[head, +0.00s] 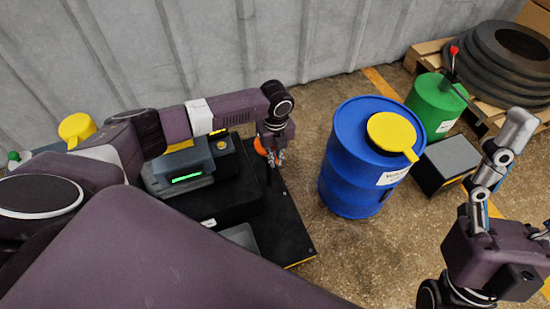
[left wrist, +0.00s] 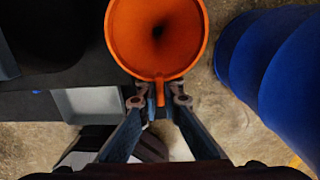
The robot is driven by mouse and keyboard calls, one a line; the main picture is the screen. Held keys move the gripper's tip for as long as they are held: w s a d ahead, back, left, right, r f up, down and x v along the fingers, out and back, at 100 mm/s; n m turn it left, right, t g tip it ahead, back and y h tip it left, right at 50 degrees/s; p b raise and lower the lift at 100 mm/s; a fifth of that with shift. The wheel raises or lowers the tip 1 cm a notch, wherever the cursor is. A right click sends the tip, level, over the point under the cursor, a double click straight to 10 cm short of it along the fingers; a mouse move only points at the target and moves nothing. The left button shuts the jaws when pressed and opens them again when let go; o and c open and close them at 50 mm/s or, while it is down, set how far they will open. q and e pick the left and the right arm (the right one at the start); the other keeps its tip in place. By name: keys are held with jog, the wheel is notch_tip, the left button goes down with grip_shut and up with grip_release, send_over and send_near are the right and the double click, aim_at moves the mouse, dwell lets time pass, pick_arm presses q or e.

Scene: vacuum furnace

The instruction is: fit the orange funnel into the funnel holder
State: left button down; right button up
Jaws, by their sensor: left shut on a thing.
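The orange funnel (left wrist: 122,35) fills the top middle of the left wrist view, its round mouth facing the camera. My left gripper (left wrist: 158,101) is shut on the funnel's small tab at the rim. In the head view, the funnel (head: 259,146) is a small orange patch, partly hidden by my left gripper (head: 277,157), above the black platform. I cannot pick out the funnel holder with certainty in either view. My right gripper (head: 492,165) is at the right of the head view, away from the funnel; its jaw state is unclear.
A blue drum (head: 343,175) with a yellow top piece (head: 390,130) stands right of the black platform (head: 285,235). A grey device (head: 185,170) with a green display stands left of the funnel. A green drum (head: 433,105) and dark box (head: 447,165) are farther right.

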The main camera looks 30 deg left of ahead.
pick_arm(q)
jog(key=shift+f, duration=0.1)
dwell(0.5)
jog(key=c, duration=2)
grip_release()
jog(key=shift+c, duration=0.2)
notch_tip(320, 180, up, 12)
jog(key=shift+d, duration=0.1)
